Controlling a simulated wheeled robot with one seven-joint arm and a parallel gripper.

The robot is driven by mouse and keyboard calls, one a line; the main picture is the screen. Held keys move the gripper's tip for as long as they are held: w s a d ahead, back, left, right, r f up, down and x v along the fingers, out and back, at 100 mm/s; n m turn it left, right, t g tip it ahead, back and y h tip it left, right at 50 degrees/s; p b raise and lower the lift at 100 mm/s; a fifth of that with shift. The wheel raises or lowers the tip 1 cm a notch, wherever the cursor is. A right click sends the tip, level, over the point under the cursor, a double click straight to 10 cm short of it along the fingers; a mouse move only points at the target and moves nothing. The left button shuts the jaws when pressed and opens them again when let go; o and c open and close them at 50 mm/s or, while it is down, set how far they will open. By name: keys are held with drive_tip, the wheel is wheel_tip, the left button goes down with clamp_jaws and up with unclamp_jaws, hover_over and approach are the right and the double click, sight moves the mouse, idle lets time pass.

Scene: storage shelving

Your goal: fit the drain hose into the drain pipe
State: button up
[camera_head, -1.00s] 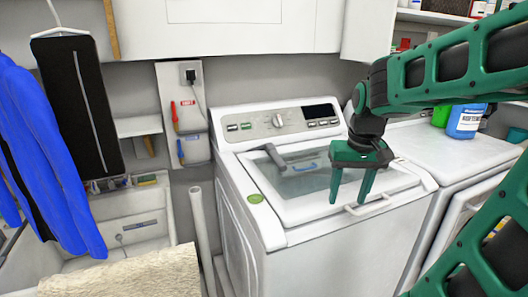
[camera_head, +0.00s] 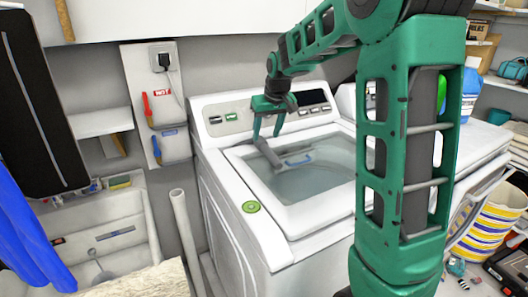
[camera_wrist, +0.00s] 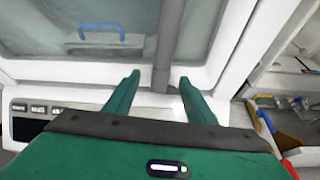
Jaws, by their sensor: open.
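The grey drain hose (camera_head: 268,153) lies over the back edge of the washer's glass lid. In the wrist view the hose (camera_wrist: 168,42) runs down between my fingertips, and I see no contact with them. My green gripper (camera_head: 266,136) is open and points down at the hose's back end; its two fingers also show in the wrist view (camera_wrist: 160,77). The white drain pipe (camera_head: 186,232) stands upright in the gap left of the washer, with its open top apart from and lower than my gripper. The wrist view does not show the pipe.
The white washer (camera_head: 240,215) has a control panel (camera_head: 225,118) behind the hose. A utility sink (camera_head: 115,240) stands left of the pipe, and a wall panel (camera_head: 140,75) with valves and an outlet hangs above. My arm covers the washer's right side.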

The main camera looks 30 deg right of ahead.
sight(264, 144)
drive_tip(key=shift+s+x, duration=0.15)
drive_tip(key=shift+x, duration=1.25)
drive_tip(key=shift+s+x, duration=0.15)
drive_tip(key=shift+x, duration=1.25)
drive_tip(key=shift+a, duration=0.15)
drive_tip(key=c, duration=1.2)
